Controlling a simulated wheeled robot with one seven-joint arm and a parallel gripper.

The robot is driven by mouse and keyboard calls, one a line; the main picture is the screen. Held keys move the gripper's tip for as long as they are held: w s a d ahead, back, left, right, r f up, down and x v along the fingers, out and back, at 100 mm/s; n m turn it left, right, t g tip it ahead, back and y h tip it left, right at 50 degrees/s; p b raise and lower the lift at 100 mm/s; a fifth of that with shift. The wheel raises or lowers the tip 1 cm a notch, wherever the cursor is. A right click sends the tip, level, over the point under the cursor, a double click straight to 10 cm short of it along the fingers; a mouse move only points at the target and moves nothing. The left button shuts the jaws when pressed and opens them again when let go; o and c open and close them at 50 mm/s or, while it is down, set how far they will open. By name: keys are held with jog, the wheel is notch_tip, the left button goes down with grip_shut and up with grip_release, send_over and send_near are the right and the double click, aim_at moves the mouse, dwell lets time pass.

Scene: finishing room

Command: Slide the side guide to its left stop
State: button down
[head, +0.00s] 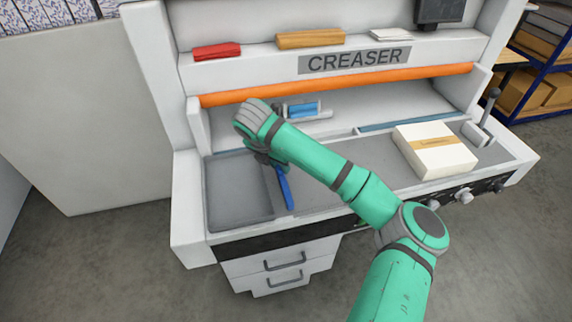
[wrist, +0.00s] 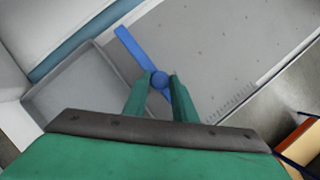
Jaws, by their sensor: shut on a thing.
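The side guide is a narrow blue bar (head: 287,188) with a round blue knob (wrist: 160,80). It lies on the grey creaser bed (head: 335,188), close beside the right edge of a shallow grey tray (head: 240,190). The bar also shows in the wrist view (wrist: 130,48). My gripper (wrist: 161,78) is shut on the knob, one green finger on each side. In the head view my wrist and arm hide the knob and the far end of the bar. I cannot make out the left stop.
An orange bar (head: 340,84) crosses above the bed. A white paper stack (head: 440,158) with a tan band sits on the bed's right side, near a lever (head: 488,110). A blue-and-grey part (head: 304,110) lies behind my wrist. Ruler marks (wrist: 232,98) line the bed.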

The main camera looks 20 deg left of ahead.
jog(key=c, duration=1.9)
grip_release()
jog(key=shift+s+a, duration=0.15)
jog(key=shift+a, duration=0.15)
jog(key=o, duration=0.4)
jog(key=shift+s+a, duration=0.1)
jog(key=shift+a, duration=0.1)
jog(key=shift+o, duration=0.2)
jog(key=shift+d, duration=0.25)
jog(key=shift+r, duration=0.4)
jog(key=v, duration=1)
